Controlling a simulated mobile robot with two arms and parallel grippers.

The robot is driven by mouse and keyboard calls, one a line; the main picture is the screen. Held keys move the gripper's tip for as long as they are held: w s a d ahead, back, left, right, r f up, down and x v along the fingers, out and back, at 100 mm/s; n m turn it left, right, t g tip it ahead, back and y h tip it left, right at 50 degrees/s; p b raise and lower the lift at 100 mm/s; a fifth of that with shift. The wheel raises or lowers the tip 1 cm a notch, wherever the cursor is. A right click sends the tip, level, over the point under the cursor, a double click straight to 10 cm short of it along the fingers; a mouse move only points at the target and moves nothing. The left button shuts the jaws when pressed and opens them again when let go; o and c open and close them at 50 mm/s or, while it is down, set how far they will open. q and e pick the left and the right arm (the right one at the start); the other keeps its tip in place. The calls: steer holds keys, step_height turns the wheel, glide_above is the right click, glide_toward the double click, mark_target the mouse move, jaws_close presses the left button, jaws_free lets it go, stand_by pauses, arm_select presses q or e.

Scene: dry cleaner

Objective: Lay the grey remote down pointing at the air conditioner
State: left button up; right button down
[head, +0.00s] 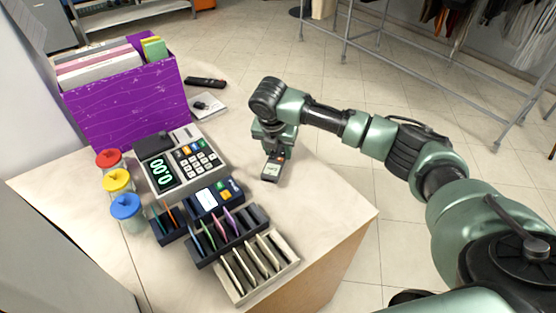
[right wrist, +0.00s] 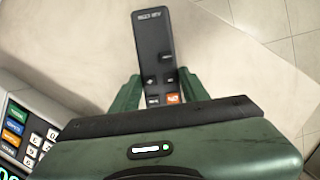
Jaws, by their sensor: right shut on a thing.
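A dark grey remote (head: 271,170) with an orange button is between the fingers of my right gripper (head: 275,154), at the right side of the counter. In the right wrist view, the remote (right wrist: 156,50) extends away from the shut fingers (right wrist: 157,90), its orange button close to them. It is at or just above the bare counter top; I cannot tell whether it touches. No air conditioner shows in either view. My left gripper is out of view.
The counter (head: 325,200) is clear around the remote. A calculator-like register (head: 180,160), card reader (head: 214,197), slotted trays (head: 255,265) and lidded jars (head: 117,181) stand left. A purple file box (head: 125,100) and a black remote (head: 205,82) are farther back.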

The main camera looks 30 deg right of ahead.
mark_target(277, 156)
step_height(277, 156, down, 4)
steer(key=shift+f, duration=0.2)
steer(key=c, duration=0.7)
jaws_free()
steer(key=v, duration=1.2)
